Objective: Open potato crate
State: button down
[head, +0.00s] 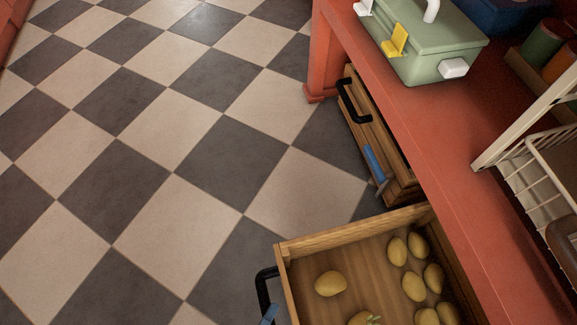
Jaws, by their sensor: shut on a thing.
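The potato crate (335,240) is a wooden box at the bottom right, standing out from under the red bench. Its inside is open to view and holds several yellow-brown potatoes (331,284), one with green sprouts at the bottom edge. A black handle (263,289) is on its left front face, with a blue piece (269,315) just below. The lower part of the crate is cut off by the frame. My gripper is not in view.
A second wooden crate (378,140) with a black handle and blue piece sits under the red bench (440,150). A green toolbox (425,45) and a white wire rack (540,130) are on the bench. The checkered floor (150,150) is clear at left.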

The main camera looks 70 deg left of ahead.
jog(key=shift+s, duration=0.5)
jog(key=c, duration=0.7)
grip_release()
jog(key=shift+o, duration=0.2)
jog(key=p+v, duration=0.2)
jog(key=v, duration=1.1)
jog(key=shift+r, duration=0.1)
